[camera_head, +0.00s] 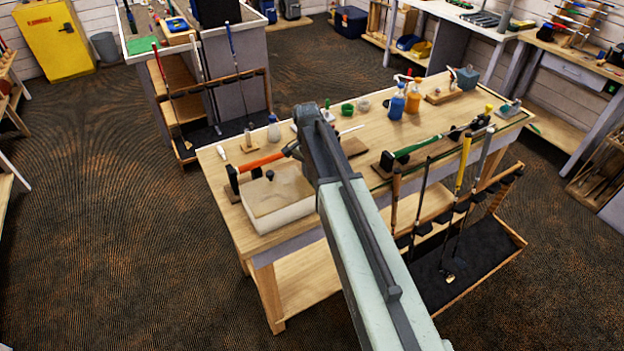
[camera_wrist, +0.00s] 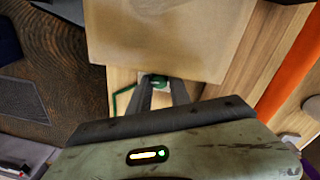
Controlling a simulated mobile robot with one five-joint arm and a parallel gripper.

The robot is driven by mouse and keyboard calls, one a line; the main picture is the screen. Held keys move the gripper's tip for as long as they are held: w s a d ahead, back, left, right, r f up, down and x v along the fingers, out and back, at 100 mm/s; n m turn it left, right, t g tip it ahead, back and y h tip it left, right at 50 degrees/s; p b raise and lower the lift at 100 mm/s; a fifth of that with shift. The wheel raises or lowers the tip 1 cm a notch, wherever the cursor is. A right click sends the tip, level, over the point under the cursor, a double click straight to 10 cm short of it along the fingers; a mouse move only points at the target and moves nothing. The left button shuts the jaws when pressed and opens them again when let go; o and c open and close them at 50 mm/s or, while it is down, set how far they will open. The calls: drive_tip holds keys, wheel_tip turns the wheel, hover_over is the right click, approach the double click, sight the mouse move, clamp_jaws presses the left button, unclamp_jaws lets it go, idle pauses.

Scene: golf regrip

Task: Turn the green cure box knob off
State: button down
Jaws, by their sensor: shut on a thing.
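The green cure box knob (camera_wrist: 159,80) shows in the wrist view on a small pale mount at the near edge of the tan box top. My gripper (camera_wrist: 161,84) has its two dark fingers on either side of the knob and is shut on it. The fingers partly cover the knob, so its turn position cannot be read. The cream cure box with a tan top (camera_head: 277,211) stands at the front left of the workbench in the head view; it also fills the top of the wrist view (camera_wrist: 165,38). In the head view my arm hides the gripper and the green knob.
The wooden workbench (camera_head: 222,178) carries an orange-shafted club (camera_head: 262,160) in a stand behind the box. Blue (camera_head: 397,104) and orange (camera_head: 413,100) bottles stand toward the back. Several clubs lean in a rack (camera_head: 480,262) along the front right. Open floor lies to the left.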

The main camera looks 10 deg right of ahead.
drive_tip(key=shift+n, duration=0.3)
drive_tip(key=c, duration=1.5)
unclamp_jaws()
drive_tip(key=r+p, duration=0.8)
drive_tip(key=shift+w+a, duration=0.25)
drive_tip(key=shift+f, duration=0.1)
